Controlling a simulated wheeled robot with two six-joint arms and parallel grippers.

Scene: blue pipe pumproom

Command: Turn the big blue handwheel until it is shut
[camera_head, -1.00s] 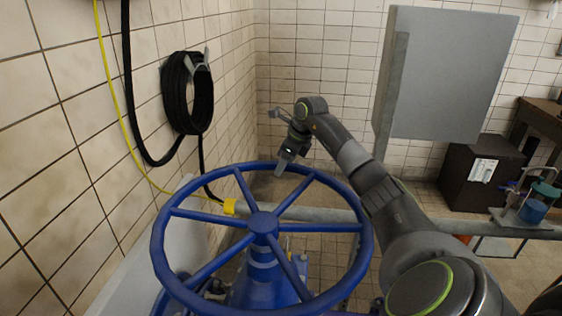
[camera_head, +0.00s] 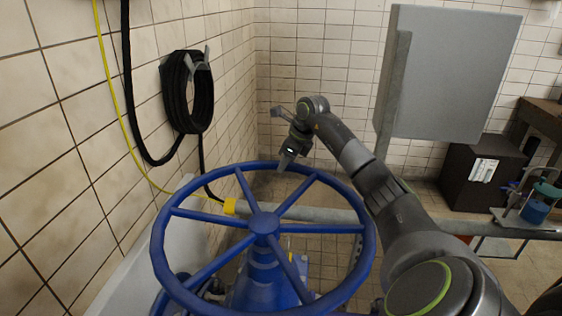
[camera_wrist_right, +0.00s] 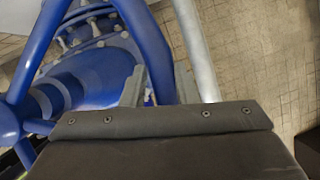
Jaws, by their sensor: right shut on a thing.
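The big blue handwheel (camera_head: 264,223) fills the lower middle of the head view, lying nearly flat with its spokes running out from a central hub. My right gripper (camera_head: 286,161) reaches over from the right and is shut on the far part of its rim. In the right wrist view the blue rim (camera_wrist_right: 148,42) runs down to a grey finger of my right gripper (camera_wrist_right: 150,88). The dark gripper body hides the lower part of that view and most of the grip. My left gripper is not in view.
A grey horizontal pipe (camera_head: 330,216) passes behind the wheel. A coiled black hose (camera_head: 187,92) hangs on the tiled left wall. A grey cabinet (camera_head: 455,75) stands out at the upper right. A dark box (camera_head: 478,178) is at the far right.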

